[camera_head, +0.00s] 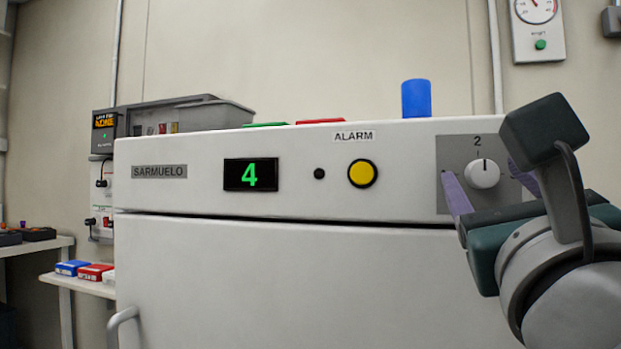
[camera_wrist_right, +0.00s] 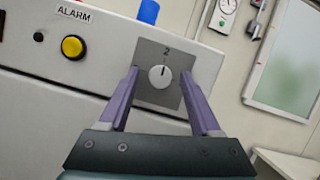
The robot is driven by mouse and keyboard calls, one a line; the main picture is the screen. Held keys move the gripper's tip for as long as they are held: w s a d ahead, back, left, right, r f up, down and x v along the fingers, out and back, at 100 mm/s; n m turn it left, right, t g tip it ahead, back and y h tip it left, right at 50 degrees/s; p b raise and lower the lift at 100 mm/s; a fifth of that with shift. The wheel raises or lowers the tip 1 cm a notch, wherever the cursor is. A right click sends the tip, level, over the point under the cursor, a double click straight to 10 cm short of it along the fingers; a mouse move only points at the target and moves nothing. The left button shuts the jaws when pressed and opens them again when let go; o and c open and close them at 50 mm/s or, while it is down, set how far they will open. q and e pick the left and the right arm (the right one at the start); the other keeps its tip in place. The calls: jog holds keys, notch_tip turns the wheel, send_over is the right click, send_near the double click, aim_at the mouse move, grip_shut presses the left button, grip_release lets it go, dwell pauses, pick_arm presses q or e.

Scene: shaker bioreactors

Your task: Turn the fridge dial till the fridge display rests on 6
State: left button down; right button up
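The white fridge dial (camera_head: 482,173) sits on a grey plate at the right of the fridge front, with a "2" printed above it. Its dark mark points up. The fridge display (camera_head: 250,174) shows a green 4. My right gripper (camera_head: 492,182) is open, its two purple fingers on either side of the dial. In the right wrist view the dial (camera_wrist_right: 161,76) lies between the spread fingers (camera_wrist_right: 160,80), with a gap on each side. I cannot tell how far the fingertips are from the plate. My left gripper is not in view.
A yellow alarm button (camera_head: 362,173) and a small black knob (camera_head: 319,174) sit between display and dial. A blue cylinder (camera_head: 416,98) and a grey bin (camera_head: 190,115) stand on top of the fridge. A shelf with small boxes (camera_head: 95,271) is at left.

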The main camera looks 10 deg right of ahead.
grip_shut()
dwell(0.3)
jog(key=shift+r, duration=0.1)
jog(key=shift+r+n+y+p, duration=0.1)
jog(key=shift+n+y+p, duration=0.2)
jog(key=shift+n+p, duration=0.3)
jog(key=n+y+p, duration=0.2)
jog(key=n+p, duration=0.4)
jog(key=p, duration=0.1)
jog(key=n+g+y+p, duration=0.1)
jog(key=n+y+p, duration=0.1)
jog(key=n+p, duration=0.4)
jog(key=r+n+y+p, duration=0.1)
jog(key=n+y+p, duration=0.2)
jog(key=n+p, duration=0.3)
jog(key=shift+s+d+p, duration=0.2)
jog(key=shift+d+p, duration=0.1)
jog(key=shift+p, duration=1.85)
jog(key=shift+f+n+g+p, duration=0.25)
jog(key=shift+n+g+p, duration=0.35)
jog(key=shift+n+p, duration=0.55)
